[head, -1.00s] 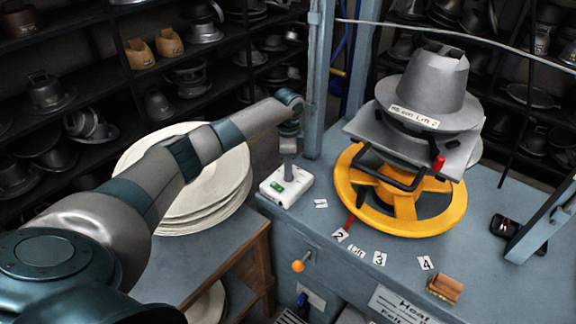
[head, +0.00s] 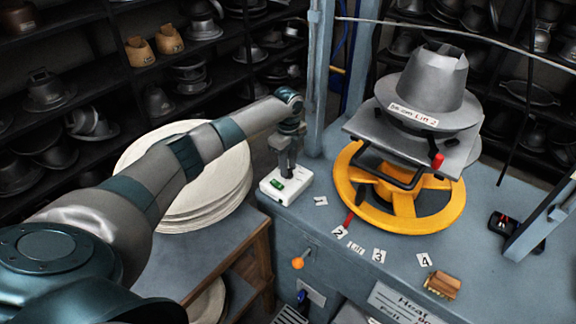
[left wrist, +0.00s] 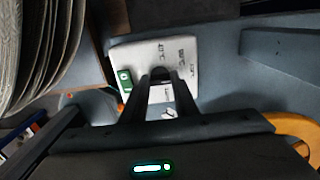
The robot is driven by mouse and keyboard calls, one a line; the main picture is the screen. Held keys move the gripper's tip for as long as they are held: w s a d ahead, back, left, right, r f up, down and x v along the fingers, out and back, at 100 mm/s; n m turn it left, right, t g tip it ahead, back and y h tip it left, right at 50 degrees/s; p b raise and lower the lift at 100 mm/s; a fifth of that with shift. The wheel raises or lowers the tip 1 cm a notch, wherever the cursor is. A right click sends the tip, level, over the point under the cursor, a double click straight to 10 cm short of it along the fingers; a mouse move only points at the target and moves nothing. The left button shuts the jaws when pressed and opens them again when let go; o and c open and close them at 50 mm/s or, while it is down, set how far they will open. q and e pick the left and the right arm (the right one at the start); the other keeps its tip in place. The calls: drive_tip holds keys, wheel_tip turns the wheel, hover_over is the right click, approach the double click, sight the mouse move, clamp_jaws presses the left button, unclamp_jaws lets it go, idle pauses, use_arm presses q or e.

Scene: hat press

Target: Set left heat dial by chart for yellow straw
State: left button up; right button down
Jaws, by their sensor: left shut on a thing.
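A white heat dial box (head: 302,183) with a green display (head: 277,184) sits at the left back corner of the blue-grey bench. In the left wrist view the white box (left wrist: 186,50) shows dark markings too blurred to read, and the green display (left wrist: 125,80). My left gripper (head: 288,178) points down onto the box; its fingers (left wrist: 160,76) are shut on the dark dial knob, which they mostly hide. A chart card (head: 398,304) reading "Heat" and "Felt" is on the bench's front face, cut off by the picture's lower edge. My right gripper is not in view.
A yellow handwheel (head: 352,190) under the grey hat press (head: 432,85) stands right of the box. Number cards, a red lever and a wooden brush (head: 442,285) lie near the bench front. Pale discs (head: 225,175) are stacked at left. A blue-grey post (head: 318,80) rises behind the box.

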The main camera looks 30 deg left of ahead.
use_arm(q)
drive_tip(key=shift+w+r, duration=0.1)
drive_tip(key=o, duration=1.1)
drive_tip(key=shift+d, duration=0.1)
drive_tip(key=shift+c, duration=0.2)
drive_tip(key=shift+r, duration=0.45)
wheel_tip(320, 180, up, 16)
drive_tip(key=b, duration=0.4)
drive_tip(key=shift+r+b, duration=0.2)
drive_tip(key=shift+b, duration=0.2)
drive_tip(key=shift+s+f, duration=0.1)
drive_tip(key=shift+s, duration=0.1)
